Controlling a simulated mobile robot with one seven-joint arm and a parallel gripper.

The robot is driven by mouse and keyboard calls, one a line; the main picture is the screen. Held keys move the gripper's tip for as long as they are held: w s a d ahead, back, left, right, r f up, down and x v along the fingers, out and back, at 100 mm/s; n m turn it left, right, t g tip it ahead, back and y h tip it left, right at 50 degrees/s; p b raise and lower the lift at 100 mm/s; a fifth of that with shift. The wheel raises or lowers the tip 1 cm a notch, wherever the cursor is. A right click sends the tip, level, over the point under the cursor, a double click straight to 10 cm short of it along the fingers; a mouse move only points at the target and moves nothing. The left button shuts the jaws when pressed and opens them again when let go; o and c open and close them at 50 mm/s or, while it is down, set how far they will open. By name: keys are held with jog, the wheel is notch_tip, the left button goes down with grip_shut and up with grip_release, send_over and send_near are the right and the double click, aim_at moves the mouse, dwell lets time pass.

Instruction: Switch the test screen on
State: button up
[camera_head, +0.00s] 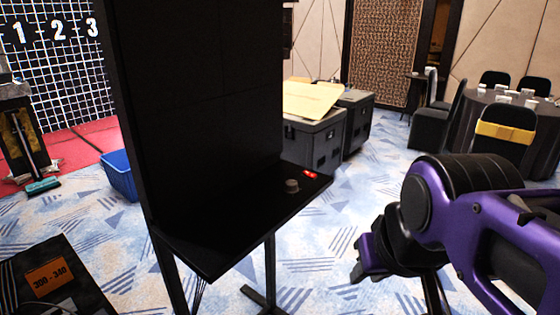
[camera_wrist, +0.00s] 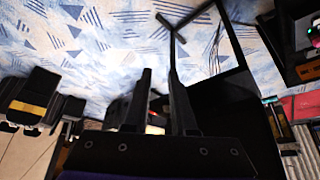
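The test screen (camera_head: 205,95) is a tall dark panel on a black stand, and its face shows no picture. A black shelf (camera_head: 235,225) juts out below it. Near the shelf's right end are a grey round knob (camera_head: 292,186) and a small red switch (camera_head: 309,175). My gripper (camera_head: 364,262) is to the right of the shelf and apart from it. In the wrist view my gripper (camera_wrist: 159,72) has its two fingers apart with nothing between them. That view appears upside down, with the dark panel (camera_wrist: 225,108) to the right of the fingers.
Dark equipment cases (camera_head: 312,140) stand behind the shelf. A blue bin (camera_head: 120,175) is left of the screen. A black box marked 300-340 (camera_head: 55,275) is at the lower left. A round table (camera_head: 478,120) with chairs is at the right. Patterned carpet (camera_head: 375,185) lies clear between.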

grip_shut()
dwell(1.1)
